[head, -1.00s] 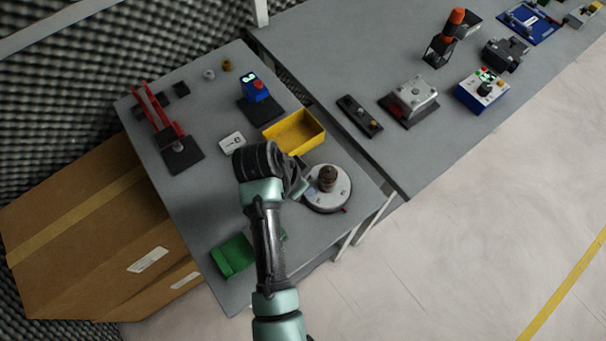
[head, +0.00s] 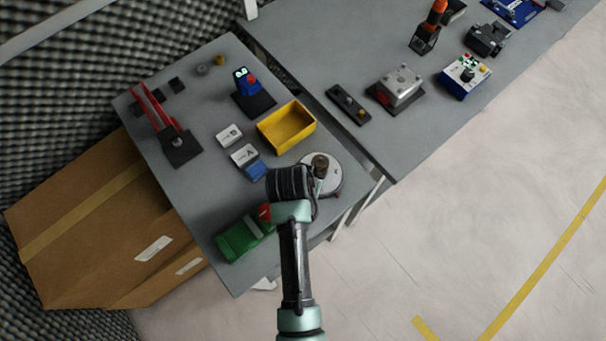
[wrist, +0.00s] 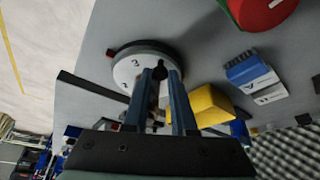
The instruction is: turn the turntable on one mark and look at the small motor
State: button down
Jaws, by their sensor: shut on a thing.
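The turntable (head: 334,181) is a white disc on a dark base at the right edge of the near table. The small motor (head: 320,161), a brownish cylinder, stands upright on it. In the wrist view, the turntable (wrist: 127,68) shows a 3 and a 2 on its face. My gripper (wrist: 160,74) reaches onto the disc, its two fingers close about a small dark peg on the turntable. The fingers hide part of the disc and most of the motor. In the head view my wrist covers the disc's left side.
A yellow bin (head: 287,127) stands just behind the turntable. White and blue blocks marked A (head: 245,158) and B (head: 229,135) lie left of it. A green box (head: 240,242) and a red thing (head: 265,212) are beside my arm. A gap separates the long bench (head: 390,140).

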jog(key=shift+s+d+r+n+y+p, duration=0.15)
jog(key=shift+d+n+y+p, duration=0.15)
jog(key=shift+n, duration=0.25)
jog(key=shift+s+d+f+n+y+p, duration=0.15)
jog(key=shift+n+p, duration=0.2)
jog(key=shift+n, duration=0.25)
jog(key=shift+s+d+r+n+y+p, duration=0.15)
jog(key=shift+d+n+p, duration=0.15)
jog(key=shift+n, duration=0.25)
jog(key=shift+s+d+n+y+p, duration=0.1)
jog(key=shift+d+n+y+p, duration=0.45)
jog(key=shift+n, duration=0.85)
jog(key=shift+d+n, duration=0.2)
jog(key=shift+n, duration=0.2)
jog(key=c, duration=0.8)
grip_release()
jog(key=shift+s+y, duration=0.1)
jog(key=shift+y, duration=0.15)
jog(key=shift+o, duration=0.2)
jog(key=v, duration=1.2)
jog(key=shift+s+r, duration=0.25)
jog(key=shift+r, duration=0.05)
